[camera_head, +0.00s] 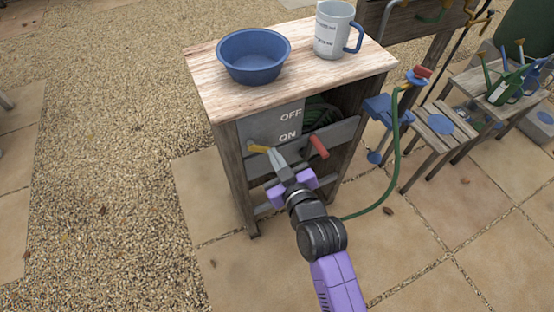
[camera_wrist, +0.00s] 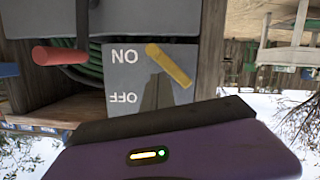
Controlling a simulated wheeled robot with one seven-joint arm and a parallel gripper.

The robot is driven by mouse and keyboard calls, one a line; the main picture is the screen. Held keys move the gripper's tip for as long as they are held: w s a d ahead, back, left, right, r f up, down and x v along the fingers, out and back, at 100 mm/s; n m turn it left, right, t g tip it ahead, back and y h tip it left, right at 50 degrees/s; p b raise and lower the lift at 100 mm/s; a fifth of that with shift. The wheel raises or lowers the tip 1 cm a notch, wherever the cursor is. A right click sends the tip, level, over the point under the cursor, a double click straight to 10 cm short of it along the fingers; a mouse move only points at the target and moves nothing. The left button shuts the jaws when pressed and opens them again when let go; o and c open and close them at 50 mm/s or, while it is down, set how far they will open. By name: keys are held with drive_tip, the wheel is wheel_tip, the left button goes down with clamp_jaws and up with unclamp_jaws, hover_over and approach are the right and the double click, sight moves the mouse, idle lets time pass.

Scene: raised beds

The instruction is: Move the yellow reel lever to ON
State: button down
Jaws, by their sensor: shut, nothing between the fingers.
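The yellow reel lever (camera_head: 257,149) sits on a grey panel (camera_head: 258,128) on the front of a wooden cabinet. OFF is marked above ON on the panel. In the head view the lever is low on the panel, left of and slightly below the ON mark. The wrist view shows the panel upside down, with the lever (camera_wrist: 170,66) slanting beside ON. My gripper (camera_head: 273,154) is shut and empty, its tips close by the lever's right end. It also shows in the wrist view (camera_wrist: 157,92). I cannot tell whether the tips touch the lever.
A red handle (camera_head: 318,146) sticks out right of the panel, with green hose behind. A blue bowl (camera_head: 254,56) and a mug (camera_head: 333,30) stand on the cabinet top (camera_head: 290,83). A green hose (camera_head: 394,150) hangs at right. Gravel at left is open.

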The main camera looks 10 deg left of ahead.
drive_tip(key=shift+w+d+f, duration=0.15)
drive_tip(key=shift+d+f, duration=0.05)
drive_tip(key=shift+f, duration=0.75)
